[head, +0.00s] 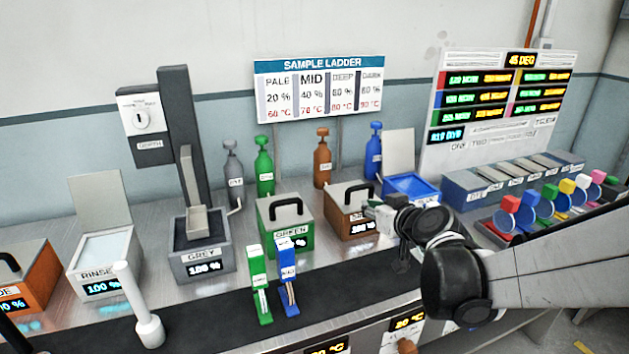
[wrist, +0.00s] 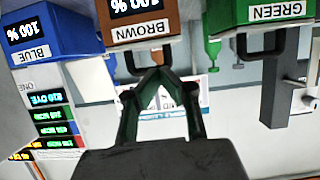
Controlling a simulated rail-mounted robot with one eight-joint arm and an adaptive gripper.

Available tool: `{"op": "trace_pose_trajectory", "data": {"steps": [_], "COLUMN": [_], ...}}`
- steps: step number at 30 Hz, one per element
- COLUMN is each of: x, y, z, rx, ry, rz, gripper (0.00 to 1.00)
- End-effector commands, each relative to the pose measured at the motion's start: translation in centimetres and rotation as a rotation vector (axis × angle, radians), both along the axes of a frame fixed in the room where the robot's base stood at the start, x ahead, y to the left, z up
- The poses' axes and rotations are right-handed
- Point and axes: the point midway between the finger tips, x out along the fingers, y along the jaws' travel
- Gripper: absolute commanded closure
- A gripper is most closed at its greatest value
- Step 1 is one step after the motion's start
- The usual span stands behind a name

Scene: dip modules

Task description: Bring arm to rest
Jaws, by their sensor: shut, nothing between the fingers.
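My gripper (head: 373,211) is shut and empty beside the right side of the brown box (head: 346,229) in the head view. My arm reaches in from the right edge. In the wrist view, which is upside down, the fingertips of my gripper (wrist: 160,74) meet in front of the brown box (wrist: 130,12) and its black handle. I cannot tell whether the gripper touches the box.
The green box (head: 278,225) and grey box (head: 203,262) stand to the left. The blue box (head: 411,187) is behind my wrist. Green and blue clips (head: 287,284) stand upright on the dark front strip, near a white post (head: 148,325). Coloured scoops (head: 545,205) sit at right.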

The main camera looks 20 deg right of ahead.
Motion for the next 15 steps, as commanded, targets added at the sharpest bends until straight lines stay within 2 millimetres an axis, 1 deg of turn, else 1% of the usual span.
{"op": "trace_pose_trajectory", "data": {"steps": [3,8,11,15], "x": [-0.9,-1.5,-2.2,-4.1], "y": [0.0,0.6,2.0,5.1], "z": [0.0,0.0,0.2,0.3], "rx": [0.001,0.004,0.012,0.03], "ry": [-0.002,0.005,0.038,0.124], "rz": [0.0,0.008,0.029,0.064], "gripper": [1.0,1.0,1.0,1.0]}}
